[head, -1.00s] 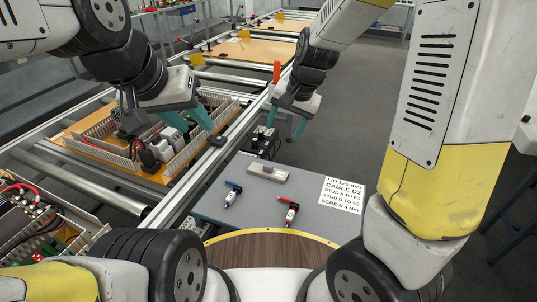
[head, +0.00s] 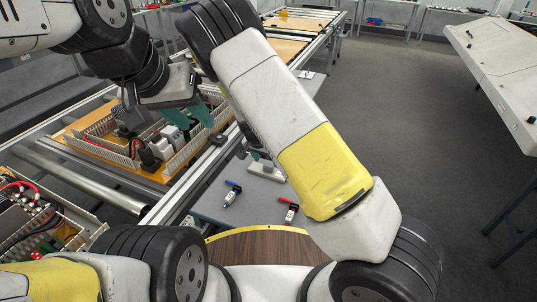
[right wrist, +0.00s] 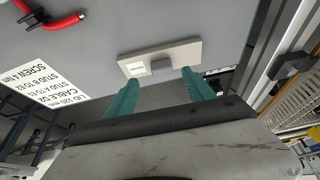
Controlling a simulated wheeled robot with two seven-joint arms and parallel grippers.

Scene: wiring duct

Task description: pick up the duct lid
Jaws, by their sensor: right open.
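The duct lid (right wrist: 185,53) is a flat beige-grey strip with a white label and a grey raised block on it. It lies on the grey table. In the head view the lid (head: 268,172) is partly hidden behind my right arm. My right gripper (right wrist: 160,88) is open, its two teal fingers apart and pointing at the lid's near side, around the line of the grey block. I see no contact. My left gripper (head: 200,114) hangs over the wired panel at left; its finger gap is not clear.
The wired panel (head: 108,169) with white slotted ducts sits on the conveyor at left. A blue pen-like tool (head: 231,194) and a red one (head: 289,210) lie on the table. A printed instruction sheet (right wrist: 52,92) shows in the wrist view.

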